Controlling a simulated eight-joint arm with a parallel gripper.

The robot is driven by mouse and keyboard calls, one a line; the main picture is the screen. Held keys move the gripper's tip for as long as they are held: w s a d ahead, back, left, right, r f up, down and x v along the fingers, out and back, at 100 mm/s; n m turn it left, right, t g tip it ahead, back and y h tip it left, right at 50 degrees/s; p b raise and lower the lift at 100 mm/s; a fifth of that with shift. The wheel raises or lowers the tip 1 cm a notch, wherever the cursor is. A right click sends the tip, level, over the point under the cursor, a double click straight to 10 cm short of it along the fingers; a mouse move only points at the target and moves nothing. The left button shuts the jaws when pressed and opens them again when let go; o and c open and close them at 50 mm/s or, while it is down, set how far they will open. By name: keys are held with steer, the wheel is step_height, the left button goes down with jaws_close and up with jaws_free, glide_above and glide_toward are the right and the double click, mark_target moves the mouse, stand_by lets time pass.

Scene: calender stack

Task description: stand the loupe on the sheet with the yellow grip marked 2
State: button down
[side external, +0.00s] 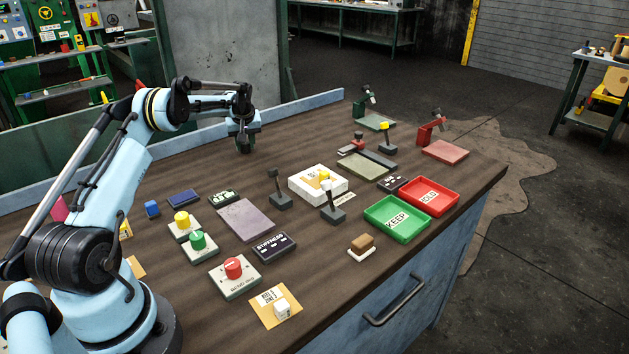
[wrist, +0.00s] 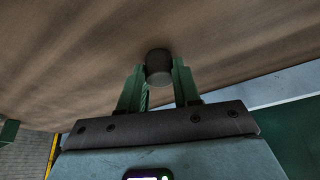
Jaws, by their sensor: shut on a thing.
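My gripper (side external: 245,147) is over the far left part of the bench. In the wrist view its green fingers (wrist: 158,78) are shut on a small dark cylinder (wrist: 159,63), which looks like the loupe. The cylinder is hard to make out in the side view. Other sheets are a purple-grey one (side external: 245,219), a green one (side external: 375,123) and a red one (side external: 446,150).
Dark levers (side external: 279,191) and (side external: 332,207) stand near a white box (side external: 304,190). A green KEEP tray (side external: 372,219) and a red tray (side external: 452,204) lie at the right. Button boxes (side external: 234,285) stand at the front left. A raised rail runs along the back edge.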

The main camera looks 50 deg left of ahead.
steer(key=shift+r, duration=0.6)
step_height(320, 180, up, 3)
steer(key=w+d+r, duration=0.2)
steer(key=d+r, duration=0.5)
steer(key=d, duration=0.5)
steer(key=d+r, duration=0.3)
steer(key=d, duration=2.4)
steer(key=a+f, duration=0.2)
steer(key=a, duration=0.1)
steer(key=w+a+f, duration=0.1)
steer(key=a+f, duration=0.1)
steer(key=a, duration=0.2)
steer(key=w+a+f, duration=0.1)
steer(key=a+f, duration=0.2)
steer(key=shift+a, duration=0.4)
steer(key=shift+f, duration=1.95)
